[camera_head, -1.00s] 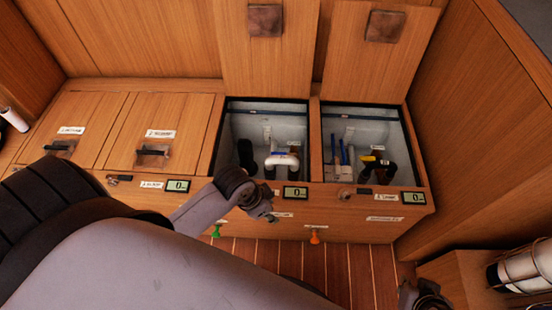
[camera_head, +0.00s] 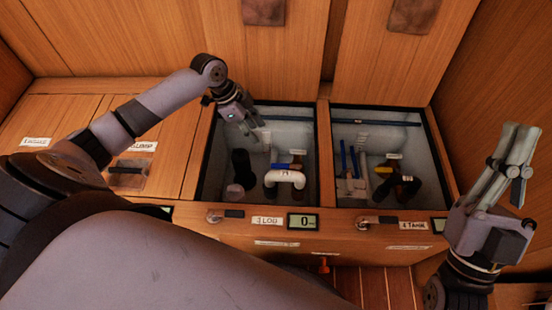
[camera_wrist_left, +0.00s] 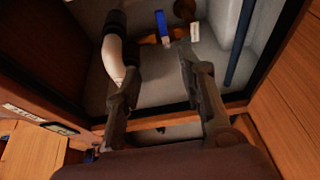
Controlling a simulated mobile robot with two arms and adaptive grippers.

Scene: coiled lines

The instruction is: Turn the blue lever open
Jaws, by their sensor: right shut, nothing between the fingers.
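The blue lever (camera_head: 281,166) lies flat across the top of a white bent pipe (camera_head: 284,178) inside the left open compartment (camera_head: 206,172). In the left wrist view, a blue strip (camera_wrist_left: 162,27) that looks like the lever shows beyond the fingers, near the white pipe (camera_wrist_left: 113,58). My left gripper (camera_head: 252,131) is over the back left of this compartment, above and behind the lever, and apart from it. Its two fingers (camera_wrist_left: 158,68) are spread with nothing between them. My right gripper (camera_head: 520,152) is raised at the far right, its fingers together and empty.
The right open compartment (camera_head: 436,165) holds blue upright pieces (camera_head: 348,157) and a yellow handle (camera_head: 383,169). Two raised wooden lids (camera_head: 282,60) stand behind. A closed lid with a dark handle (camera_head: 125,170) is left. A display (camera_head: 303,222) sits on the front edge.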

